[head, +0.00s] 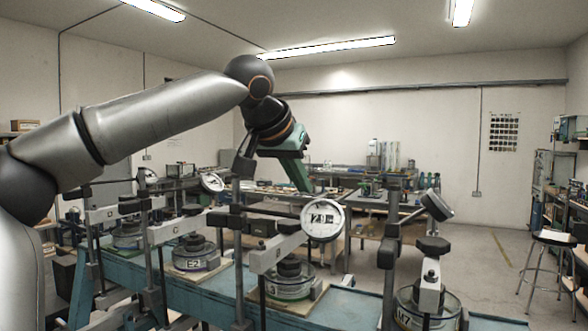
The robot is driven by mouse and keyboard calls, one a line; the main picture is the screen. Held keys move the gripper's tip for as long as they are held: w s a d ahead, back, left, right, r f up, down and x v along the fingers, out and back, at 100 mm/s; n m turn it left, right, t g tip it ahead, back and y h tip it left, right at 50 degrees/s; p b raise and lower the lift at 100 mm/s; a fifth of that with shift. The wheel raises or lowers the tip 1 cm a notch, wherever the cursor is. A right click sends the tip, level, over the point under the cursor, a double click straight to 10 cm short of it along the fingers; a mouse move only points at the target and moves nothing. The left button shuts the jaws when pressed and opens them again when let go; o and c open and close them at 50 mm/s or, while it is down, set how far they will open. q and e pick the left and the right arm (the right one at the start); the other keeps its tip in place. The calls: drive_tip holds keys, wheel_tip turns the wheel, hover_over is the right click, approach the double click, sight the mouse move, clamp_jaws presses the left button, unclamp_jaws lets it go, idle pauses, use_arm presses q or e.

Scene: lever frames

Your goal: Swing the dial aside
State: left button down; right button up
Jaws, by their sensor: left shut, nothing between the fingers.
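Several dials are in the head view. The largest, a round white-faced dial (323,219), faces me near the middle, on a frame over a round metal cell (289,283). A smaller dial (213,182) is farther left, and another dial (150,174) is beyond it. A dark dial seen nearly edge-on (437,206) is at the right. My left gripper (302,181) is shut and empty, pointing down above and behind the largest dial, apparently apart from it. Its fingertips are small and partly lost against the background. My right gripper is not in view.
The frames stand in a row on a blue bench (345,300), with upright dark posts (390,260) and lever beams (275,252) close together. A stool (553,238) stands at right. Benches with equipment line the back wall. Floor between is open.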

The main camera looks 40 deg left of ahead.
use_arm(q)
drive_tip(key=f, duration=0.2)
drive_tip(key=s+f, duration=0.1)
drive_tip(key=f, duration=0.1)
drive_tip(key=shift+d, duration=0.1)
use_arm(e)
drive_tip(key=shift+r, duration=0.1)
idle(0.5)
